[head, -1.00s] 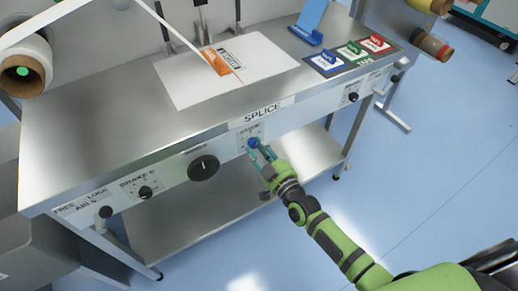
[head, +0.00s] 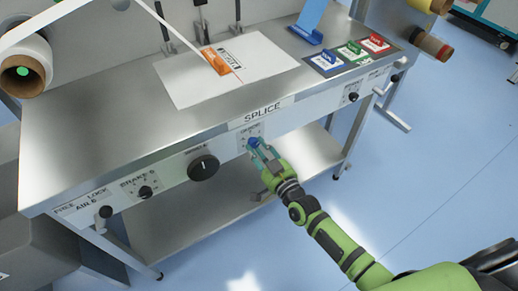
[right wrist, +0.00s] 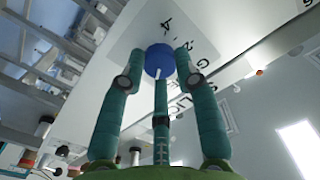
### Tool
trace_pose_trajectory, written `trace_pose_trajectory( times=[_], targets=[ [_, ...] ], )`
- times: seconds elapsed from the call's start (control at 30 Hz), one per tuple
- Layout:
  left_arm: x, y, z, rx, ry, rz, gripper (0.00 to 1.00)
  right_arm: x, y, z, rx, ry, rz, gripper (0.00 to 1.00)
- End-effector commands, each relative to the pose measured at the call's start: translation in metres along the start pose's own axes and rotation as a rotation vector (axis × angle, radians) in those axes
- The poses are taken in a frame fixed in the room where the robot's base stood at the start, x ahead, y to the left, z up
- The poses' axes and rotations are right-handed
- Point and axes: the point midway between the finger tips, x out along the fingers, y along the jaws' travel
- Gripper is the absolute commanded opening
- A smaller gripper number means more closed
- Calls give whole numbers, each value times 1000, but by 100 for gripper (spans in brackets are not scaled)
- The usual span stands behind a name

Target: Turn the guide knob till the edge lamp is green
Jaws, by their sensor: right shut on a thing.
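The blue guide knob (head: 254,142) is on the front panel of the steel bench, below the SPLICE label. My right gripper (head: 257,147) reaches it from below right. In the right wrist view the knob (right wrist: 159,60) has a white pointer line, and the teal fingers of my right gripper (right wrist: 160,72) are closed around it. The printed scale on its plate is partly covered. I cannot make out the edge lamp for certain in either view. My left gripper is not in view.
A large black knob (head: 203,168) and the smaller brake knob (head: 145,191) sit to the left on the same panel. Blue floor is open at right.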

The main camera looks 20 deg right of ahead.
Motion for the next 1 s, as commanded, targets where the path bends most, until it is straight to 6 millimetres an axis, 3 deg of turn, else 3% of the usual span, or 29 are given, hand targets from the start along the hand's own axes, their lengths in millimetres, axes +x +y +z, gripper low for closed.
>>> trace_pose_trajectory(
  times=[0.17,0.2,0.23,0.67,1.0],
  targets=[
    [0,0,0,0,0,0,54,0,0,-1,-1,3,0,0],
    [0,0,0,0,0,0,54,0,0,-1,-1,3,0,44],
    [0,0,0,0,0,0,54,0,0,-1,-1,3,0,56],
    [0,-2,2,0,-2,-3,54,-6,0,1,-1,-1,1,56],
    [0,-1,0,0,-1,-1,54,-72,0,1,-2,-2,1,56]
  ],
)
